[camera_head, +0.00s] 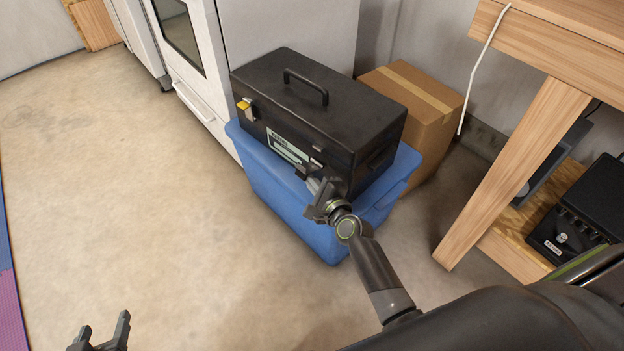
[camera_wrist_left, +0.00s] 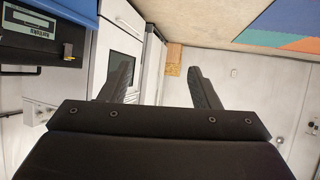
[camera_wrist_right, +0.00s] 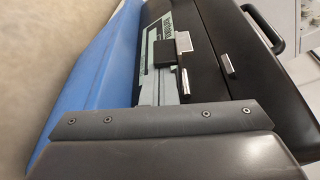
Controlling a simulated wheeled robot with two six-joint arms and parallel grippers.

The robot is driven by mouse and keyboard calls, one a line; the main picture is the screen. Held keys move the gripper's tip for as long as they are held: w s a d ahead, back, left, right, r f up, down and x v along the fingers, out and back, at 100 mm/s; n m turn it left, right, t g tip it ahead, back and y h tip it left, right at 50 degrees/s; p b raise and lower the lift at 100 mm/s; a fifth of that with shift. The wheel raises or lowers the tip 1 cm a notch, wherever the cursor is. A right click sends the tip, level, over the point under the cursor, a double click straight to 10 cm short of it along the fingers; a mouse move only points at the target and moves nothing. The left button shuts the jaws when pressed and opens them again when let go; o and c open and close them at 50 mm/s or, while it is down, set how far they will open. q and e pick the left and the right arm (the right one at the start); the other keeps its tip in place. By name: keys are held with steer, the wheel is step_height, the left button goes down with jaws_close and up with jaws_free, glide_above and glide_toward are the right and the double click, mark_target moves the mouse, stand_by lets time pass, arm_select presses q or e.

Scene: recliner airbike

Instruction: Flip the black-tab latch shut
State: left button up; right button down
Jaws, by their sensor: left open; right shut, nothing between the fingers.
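The black toolbox (camera_head: 318,105) sits with its lid down on a blue bin (camera_head: 290,190). On its front, near the right end of the pale label (camera_head: 287,146), is the black-tab latch (camera_head: 317,163). Its metal part (camera_wrist_right: 183,42) shows in the right wrist view; its exact angle is hard to tell. My right gripper (camera_head: 308,178) is shut and empty, close to the latch; I cannot tell whether they touch. My left gripper (camera_head: 100,328) is open and empty, low over the floor at bottom left; its spread fingers show in the left wrist view (camera_wrist_left: 160,82).
A yellow-tab latch (camera_head: 244,105) is at the toolbox's left end, and a handle (camera_head: 306,84) is on its lid. A cardboard box (camera_head: 420,100) stands behind. A wooden table leg (camera_head: 515,170) rises at the right. The floor at left (camera_head: 110,180) is clear.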

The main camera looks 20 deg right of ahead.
mark_target(315, 170)
arm_select(q)
steer(key=s+f+g+p, duration=0.8)
steer(key=s+f+g, duration=0.3)
steer(key=s+f, duration=0.2)
steer(key=shift+s+d+f+h, duration=0.25)
steer(key=shift+s+f+h, duration=0.05)
steer(key=shift+f, duration=0.4)
arm_select(e)
steer(key=shift+w+d+r+m+g+y, duration=0.15)
steer(key=shift+r+m+g, duration=0.1)
steer(key=shift+r+m, duration=0.4)
steer(key=shift+d+r+m+g+y, duration=0.2)
steer(key=shift+r+m+g, duration=0.1)
steer(key=shift+r+m, duration=0.3)
steer(key=shift+w+d+r+m+g+y, duration=0.15)
steer(key=shift+r+m+g, duration=0.1)
steer(key=shift+r+m, duration=0.35)
arm_select(q)
steer(key=shift+f+p, duration=0.15)
steer(key=shift+p, duration=0.15)
arm_select(e)
steer(key=shift+s, duration=0.1)
